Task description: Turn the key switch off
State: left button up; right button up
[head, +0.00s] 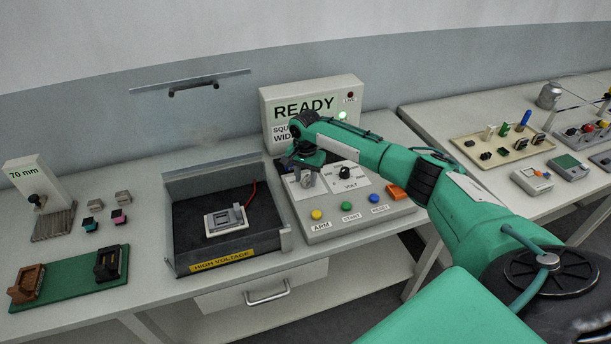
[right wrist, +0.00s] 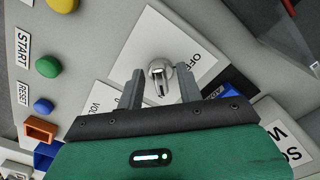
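The key switch (right wrist: 160,71) is a round silver lock with a narrow metal key in it, on a white label plate of the control box (head: 352,218). The word OFF (right wrist: 203,66) is printed beside it; the rest of the label is hidden by my gripper. In the head view my right gripper (head: 306,172) is over the left part of the control box and largely covers the switch. In the right wrist view its two fingers (right wrist: 161,88) are apart, one on each side of the key, with gaps visible. My left gripper is not in view.
The box also carries a black VOLT knob (head: 344,173), yellow ARM (head: 317,214), green START (head: 347,206) and blue RESET (head: 374,199) buttons and an orange part (head: 396,192). A READY display (head: 312,97) stands behind. A HIGH VOLTAGE tray (head: 222,257) is left.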

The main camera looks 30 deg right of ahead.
jog(key=shift+c, duration=0.5)
grip_shut()
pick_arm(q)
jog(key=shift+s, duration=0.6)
